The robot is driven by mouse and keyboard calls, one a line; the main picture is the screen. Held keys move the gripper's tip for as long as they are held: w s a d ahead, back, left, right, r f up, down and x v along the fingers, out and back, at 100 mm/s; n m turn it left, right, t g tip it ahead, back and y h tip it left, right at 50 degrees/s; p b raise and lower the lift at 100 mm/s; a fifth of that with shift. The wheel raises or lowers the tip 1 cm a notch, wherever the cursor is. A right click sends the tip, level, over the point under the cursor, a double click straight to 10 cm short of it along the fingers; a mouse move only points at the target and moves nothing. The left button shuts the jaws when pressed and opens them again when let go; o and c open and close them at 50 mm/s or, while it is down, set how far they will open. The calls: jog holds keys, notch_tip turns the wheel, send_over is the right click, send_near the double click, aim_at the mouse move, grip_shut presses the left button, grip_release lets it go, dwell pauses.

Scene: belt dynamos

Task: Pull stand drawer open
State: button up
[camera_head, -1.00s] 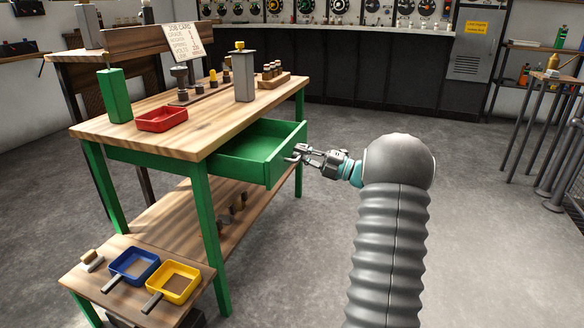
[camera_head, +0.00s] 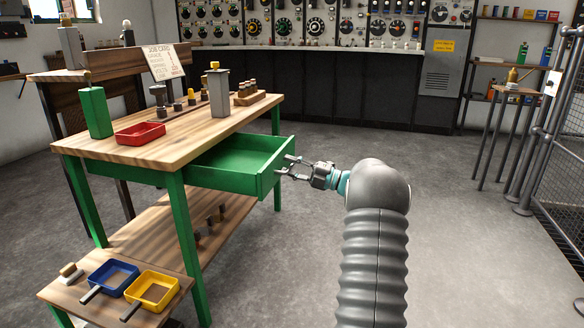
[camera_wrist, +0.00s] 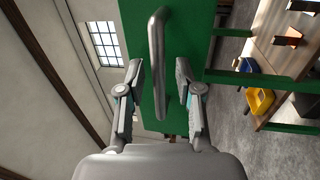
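The stand drawer (camera_head: 228,180) is a green box under the wooden top of the green-legged stand (camera_head: 150,158). It stands pulled out a good way, its empty inside showing. Its green front also shows in the wrist view (camera_wrist: 207,35), with a grey metal bar handle (camera_wrist: 157,55) on it. My gripper (camera_head: 289,167) is at the outer side of the drawer front. In the wrist view the fingers of my gripper (camera_wrist: 159,72) are spread, one on each side of the handle, with gaps between them and the bar.
A red tray (camera_head: 140,134), a green block (camera_head: 96,113) and a grey post (camera_head: 219,92) stand on the top. Blue (camera_head: 114,279) and yellow (camera_head: 152,290) trays lie on the low shelf. The floor right of my arm is clear up to a mesh fence (camera_head: 565,150).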

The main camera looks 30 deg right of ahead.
jog(key=v, duration=1.2)
dwell(0.6)
